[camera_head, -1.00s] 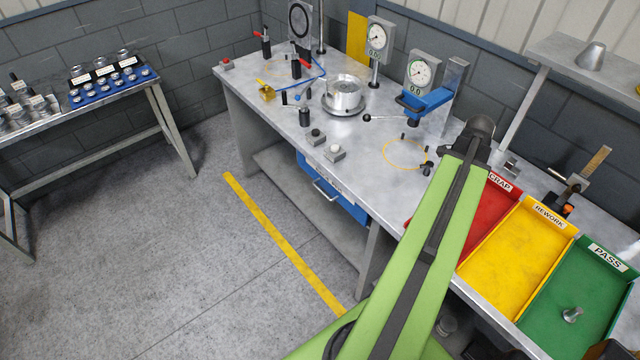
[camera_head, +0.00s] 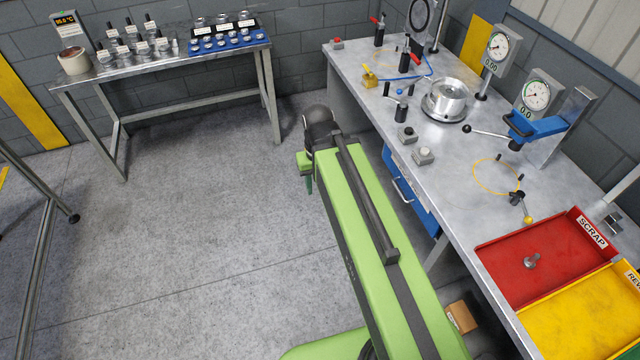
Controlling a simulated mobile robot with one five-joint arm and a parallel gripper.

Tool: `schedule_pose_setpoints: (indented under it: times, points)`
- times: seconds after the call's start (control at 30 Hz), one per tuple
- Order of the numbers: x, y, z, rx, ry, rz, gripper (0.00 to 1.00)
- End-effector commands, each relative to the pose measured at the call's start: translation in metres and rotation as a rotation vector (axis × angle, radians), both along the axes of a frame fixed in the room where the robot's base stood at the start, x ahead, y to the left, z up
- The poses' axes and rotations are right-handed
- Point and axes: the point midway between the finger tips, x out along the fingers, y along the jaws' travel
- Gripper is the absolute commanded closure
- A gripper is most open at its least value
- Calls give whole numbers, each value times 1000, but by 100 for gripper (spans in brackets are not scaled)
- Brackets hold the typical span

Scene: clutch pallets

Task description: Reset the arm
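My green arm (camera_head: 362,215) reaches up from the bottom of the head view and ends at a dark joint (camera_head: 320,125). The joint shows over the open floor, left of the workbench in the picture. A short green part (camera_head: 306,164) shows just below the joint, at the arm's left side. I cannot make out any gripper fingers, so whether the gripper is open or holds anything does not show.
The workbench (camera_head: 455,165) at right carries gauges, a round metal fixture (camera_head: 447,98), a red scrap tray (camera_head: 500,262) with a metal part (camera_head: 531,262), and a yellow tray (camera_head: 570,325). A side table (camera_head: 180,75) stands at back left. The floor (camera_head: 200,220) between is clear.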

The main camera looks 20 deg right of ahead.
Motion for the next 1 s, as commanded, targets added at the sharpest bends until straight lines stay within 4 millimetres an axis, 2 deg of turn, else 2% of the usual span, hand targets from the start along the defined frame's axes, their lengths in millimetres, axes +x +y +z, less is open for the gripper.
schedule_pose_setpoints:
  times: [0.17,0.23,0.43,0.53,0.7,1.0]
  points:
    - [0,-1,-1,0,0,-4,61]
    - [0,-1,-9,0,0,-5,61]
    - [0,-1,-68,0,-1,-7,61]
    - [0,-2,-88,0,-1,-7,61]
    - [0,-2,-81,0,-1,-8,61]
    - [0,-2,-81,0,-1,-8,61]
